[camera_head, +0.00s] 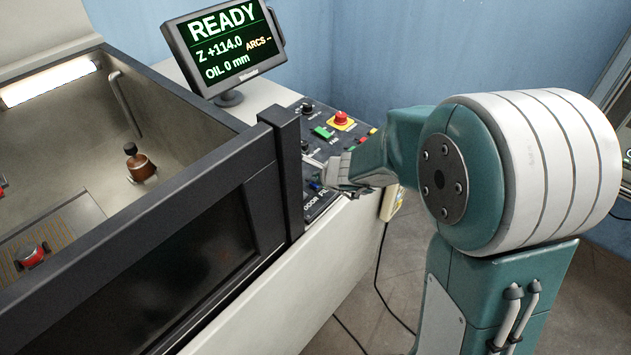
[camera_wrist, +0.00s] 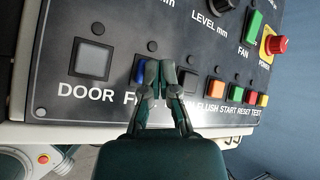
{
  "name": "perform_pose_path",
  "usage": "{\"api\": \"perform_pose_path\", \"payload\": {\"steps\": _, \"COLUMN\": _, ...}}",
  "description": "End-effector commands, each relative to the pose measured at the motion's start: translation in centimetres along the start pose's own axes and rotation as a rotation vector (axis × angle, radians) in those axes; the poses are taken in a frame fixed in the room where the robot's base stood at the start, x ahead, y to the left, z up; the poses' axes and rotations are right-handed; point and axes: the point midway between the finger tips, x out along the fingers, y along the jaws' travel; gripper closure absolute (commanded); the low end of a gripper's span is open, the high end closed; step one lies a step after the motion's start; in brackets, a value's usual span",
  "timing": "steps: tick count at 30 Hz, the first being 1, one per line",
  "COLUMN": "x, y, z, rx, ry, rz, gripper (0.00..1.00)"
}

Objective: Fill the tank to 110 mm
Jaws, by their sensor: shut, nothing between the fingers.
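The tank (camera_head: 180,210) is an open grey basin at the left of the head view, with a dark front door. The screen (camera_head: 225,45) reads READY, Z +114.0, OIL 0 mm. The control panel (camera_wrist: 150,30) carries a black LEVEL mm knob (camera_wrist: 218,5) at the top of the wrist view. A blue button (camera_wrist: 143,72) sits above a label starting with F, partly hidden by my fingers. My gripper (camera_wrist: 158,68) is shut and empty, its tips over the panel just right of the blue button. I cannot tell whether they touch it.
A grey DOOR button (camera_wrist: 91,58) lies left of the blue one. A green FAN switch (camera_wrist: 252,27) and a red power knob (camera_wrist: 277,44) are farther right.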

Motion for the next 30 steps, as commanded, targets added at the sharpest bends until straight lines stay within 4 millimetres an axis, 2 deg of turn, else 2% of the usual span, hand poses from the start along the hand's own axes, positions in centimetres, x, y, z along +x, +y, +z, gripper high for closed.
{"api": "perform_pose_path", "payload": {"steps": 14, "x": 0.1, "y": 0.1, "z": -0.1, "rx": 0.000, "ry": 0.001, "rz": 0.001, "gripper": 1.00}}
{"api": "perform_pose_path", "payload": {"steps": 30, "x": -1.1, "y": -0.7, "z": 0.7, "rx": 0.001, "ry": 0.001, "rz": 0.001, "gripper": 1.00}}
